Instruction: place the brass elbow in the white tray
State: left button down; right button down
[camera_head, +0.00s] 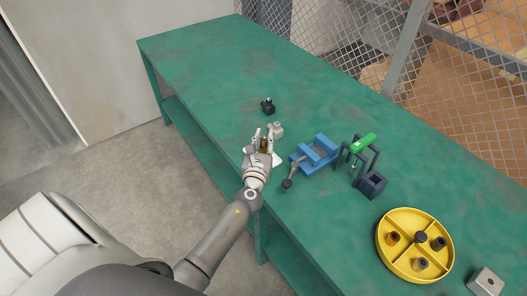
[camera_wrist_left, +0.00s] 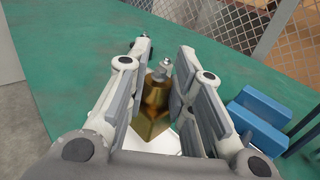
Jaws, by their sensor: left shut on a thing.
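My left gripper (camera_head: 262,140) is shut on the brass elbow (camera_head: 263,146), near the front edge of the green bench. In the left wrist view, the brass elbow (camera_wrist_left: 153,105) sits between the two finger pads of my left gripper (camera_wrist_left: 160,80). The white tray (camera_head: 278,160) is mostly hidden under the gripper; a white corner shows to its right. In the left wrist view, part of the white tray (camera_wrist_left: 163,143) shows below and around the elbow. I cannot tell whether the elbow touches the tray. My right gripper is not in view.
A pale metal fitting (camera_head: 277,130) stands just beyond the gripper, and a small dark part (camera_head: 268,106) lies farther back. A blue vise (camera_head: 316,156), a green-topped dark stand (camera_head: 362,143) and a yellow divided tray (camera_head: 403,267) stand to the right. The bench's far left is clear.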

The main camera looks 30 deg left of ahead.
aim_at(264, 148)
pick_arm(q)
jog(key=shift+w+a+f, duration=0.15)
jog(key=shift+w+f, duration=0.05)
jog(key=shift+f, duration=0.05)
jog(key=f+b, duration=0.2)
jog(key=shift+w+a+f, duration=0.15)
jog(key=shift+a+f, duration=0.05)
jog(key=shift+f, duration=0.6)
jog(key=shift+r, duration=0.1)
jog(key=shift+f, duration=0.2)
jog(key=c, duration=1.3)
grip_release()
